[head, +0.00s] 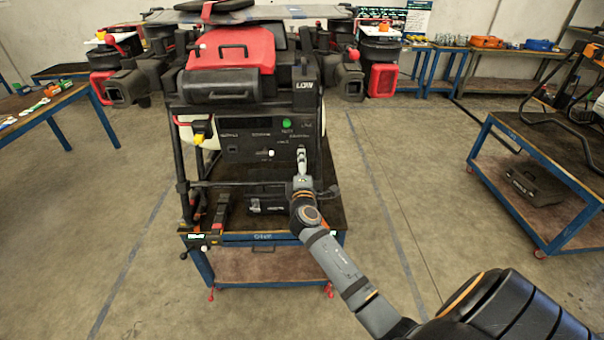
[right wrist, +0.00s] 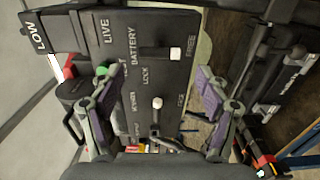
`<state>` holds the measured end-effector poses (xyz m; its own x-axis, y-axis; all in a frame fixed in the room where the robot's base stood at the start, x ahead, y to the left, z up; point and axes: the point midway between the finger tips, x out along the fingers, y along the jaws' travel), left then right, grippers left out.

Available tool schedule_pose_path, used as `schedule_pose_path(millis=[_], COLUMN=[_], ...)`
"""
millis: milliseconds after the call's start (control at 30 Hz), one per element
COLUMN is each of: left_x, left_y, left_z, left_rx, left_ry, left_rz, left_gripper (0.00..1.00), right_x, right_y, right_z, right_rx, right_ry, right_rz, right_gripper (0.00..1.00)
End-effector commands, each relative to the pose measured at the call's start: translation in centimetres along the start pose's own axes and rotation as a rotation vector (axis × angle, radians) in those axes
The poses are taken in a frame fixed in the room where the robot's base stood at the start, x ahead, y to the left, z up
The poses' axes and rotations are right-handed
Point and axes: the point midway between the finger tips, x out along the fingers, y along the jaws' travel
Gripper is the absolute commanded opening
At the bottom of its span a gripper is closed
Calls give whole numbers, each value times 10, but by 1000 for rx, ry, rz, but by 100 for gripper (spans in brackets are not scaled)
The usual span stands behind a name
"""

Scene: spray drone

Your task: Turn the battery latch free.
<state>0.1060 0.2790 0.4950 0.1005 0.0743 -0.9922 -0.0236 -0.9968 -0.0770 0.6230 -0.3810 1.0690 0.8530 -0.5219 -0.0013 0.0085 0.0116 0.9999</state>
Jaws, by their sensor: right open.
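The battery latch (right wrist: 160,53) is a black bar with a white tip on the dark panel (right wrist: 125,20), beside the word BATTERY in the right wrist view. Its white tip points toward the word FREE; the word LOCK is off to its side. My right gripper (right wrist: 157,78) is open, its two purple-padded fingers (right wrist: 100,105) spread to either side in front of the panel. Nothing is between the pads that I can see held. In the head view my right gripper (head: 301,176) is at the panel's lower right and partly hides that area. My left gripper is out of view.
A second white-tipped knob (right wrist: 157,103) sits on the panel near the latch. A green light (head: 286,124) is on the panel. The drone with its red top (head: 232,48) stands on a blue-framed cart (head: 270,238). Another cart (head: 530,180) is at the right. The floor between is clear.

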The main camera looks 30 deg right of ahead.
Motion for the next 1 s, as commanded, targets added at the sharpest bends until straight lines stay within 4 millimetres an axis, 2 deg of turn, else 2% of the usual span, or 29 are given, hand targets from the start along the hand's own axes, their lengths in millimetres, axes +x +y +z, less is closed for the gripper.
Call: schedule_pose_path(millis=[100,300,833,933,967,1000], left_x=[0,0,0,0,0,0], left_y=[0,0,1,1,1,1], left_z=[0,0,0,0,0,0], left_rx=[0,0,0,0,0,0], left_ry=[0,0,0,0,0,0], left_rz=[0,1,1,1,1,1], left_gripper=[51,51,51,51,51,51], right_x=[-26,-47,-48,-48,-48,-49], right_y=[-1,0,0,-16,-28,-49], right_z=[0,0,0,-1,-2,-4], right_rx=[0,-1,-2,7,14,27], right_ry=[-1,-1,-1,8,14,23], right_rz=[-1,0,0,-31,-54,-97], right_gripper=[76,76,76,76,76,76])
